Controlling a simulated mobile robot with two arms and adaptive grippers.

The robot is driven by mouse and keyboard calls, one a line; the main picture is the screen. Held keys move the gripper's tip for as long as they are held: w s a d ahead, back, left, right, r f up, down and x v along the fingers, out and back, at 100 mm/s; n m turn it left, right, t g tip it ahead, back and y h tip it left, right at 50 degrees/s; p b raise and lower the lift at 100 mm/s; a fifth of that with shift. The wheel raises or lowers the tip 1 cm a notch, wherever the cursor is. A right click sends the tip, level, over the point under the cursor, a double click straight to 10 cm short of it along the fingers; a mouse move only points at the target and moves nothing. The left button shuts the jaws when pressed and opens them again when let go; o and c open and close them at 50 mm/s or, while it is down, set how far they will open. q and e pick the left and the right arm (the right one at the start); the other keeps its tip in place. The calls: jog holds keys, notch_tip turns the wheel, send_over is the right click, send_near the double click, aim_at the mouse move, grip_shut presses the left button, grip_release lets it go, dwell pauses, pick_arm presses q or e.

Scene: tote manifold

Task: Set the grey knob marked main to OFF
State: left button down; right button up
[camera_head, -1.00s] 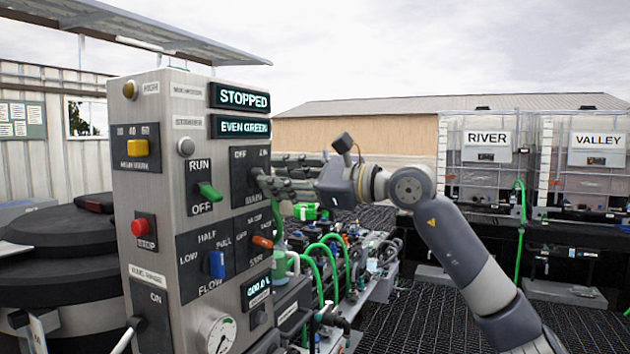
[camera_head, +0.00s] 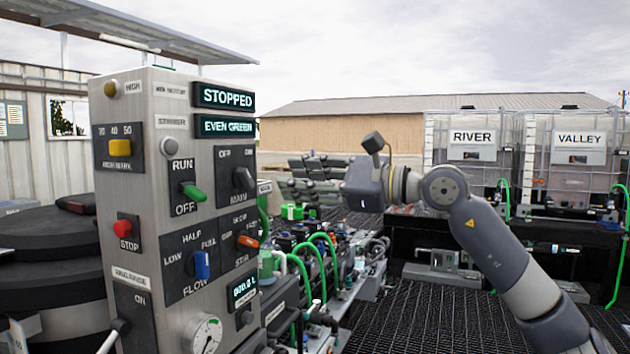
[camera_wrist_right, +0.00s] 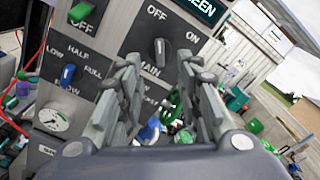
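The grey knob marked MAIN (camera_head: 243,180) sits on a dark plate at the upper right of the steel panel. OFF is at the plate's upper left and ON at its upper right. My right gripper (camera_head: 285,178) is right of the panel, apart from the knob. In the wrist view its fingers (camera_wrist_right: 160,82) are spread and empty, with the knob beyond their tips. My left gripper is not in view.
Other controls crowd the panel: a green RUN/OFF handle (camera_head: 193,191), an orange handle (camera_head: 247,241), a blue FLOW handle (camera_head: 202,265) and a red STOP button (camera_head: 124,229). The display (camera_head: 224,96) reads STOPPED. Hoses and valves fill the bench to the right.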

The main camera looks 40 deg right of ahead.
jog(key=shift+v, duration=1.35)
